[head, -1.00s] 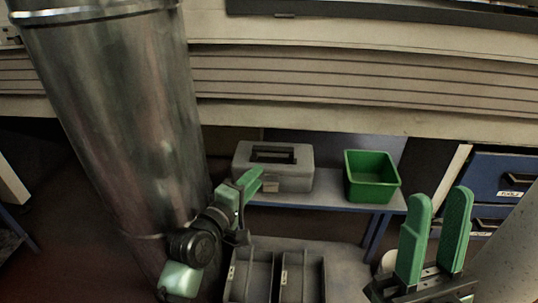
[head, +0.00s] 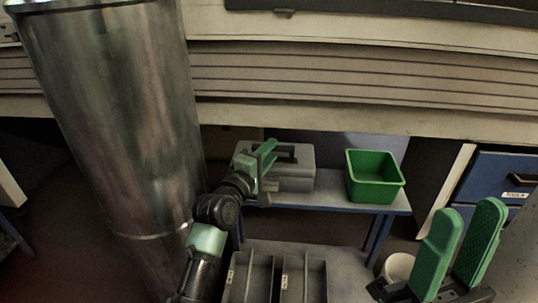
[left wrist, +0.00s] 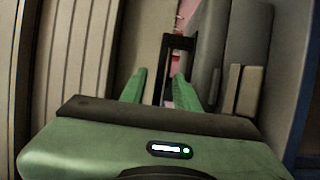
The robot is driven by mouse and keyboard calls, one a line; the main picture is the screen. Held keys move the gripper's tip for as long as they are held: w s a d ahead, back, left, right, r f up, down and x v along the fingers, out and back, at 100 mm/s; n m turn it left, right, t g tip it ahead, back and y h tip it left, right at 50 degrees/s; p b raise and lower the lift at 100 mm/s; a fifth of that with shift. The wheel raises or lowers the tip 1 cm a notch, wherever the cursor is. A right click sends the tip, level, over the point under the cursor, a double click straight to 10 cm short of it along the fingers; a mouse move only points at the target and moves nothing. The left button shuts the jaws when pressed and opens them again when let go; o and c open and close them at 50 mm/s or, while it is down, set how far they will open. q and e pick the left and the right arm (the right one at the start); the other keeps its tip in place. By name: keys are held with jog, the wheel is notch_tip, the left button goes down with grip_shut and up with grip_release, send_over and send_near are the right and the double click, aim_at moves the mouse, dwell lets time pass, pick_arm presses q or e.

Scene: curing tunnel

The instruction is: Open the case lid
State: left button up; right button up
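The grey case (head: 297,184) stands shut on the blue-edged shelf, with a dark handle on its lid. My left gripper (head: 268,147) is at the left part of the case top, hiding some of the lid. In the left wrist view, its green fingers (left wrist: 160,80) are apart, with the dark handle (left wrist: 180,42) seen ahead between them. I cannot tell whether they touch it. The grey case also fills part of that view (left wrist: 208,45). My right gripper (head: 470,205) is open and empty at the lower right, away from the case.
A green bin (head: 375,188) stands on the shelf (head: 330,200) to the right of the case. A grey divided tray (head: 276,283) lies lower in front. A large metal cylinder (head: 110,130) is at the left. Blue drawers (head: 490,185) and a pale round container (head: 398,267) are at right.

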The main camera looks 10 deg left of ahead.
pick_arm(q)
grip_shut()
dwell(1.4)
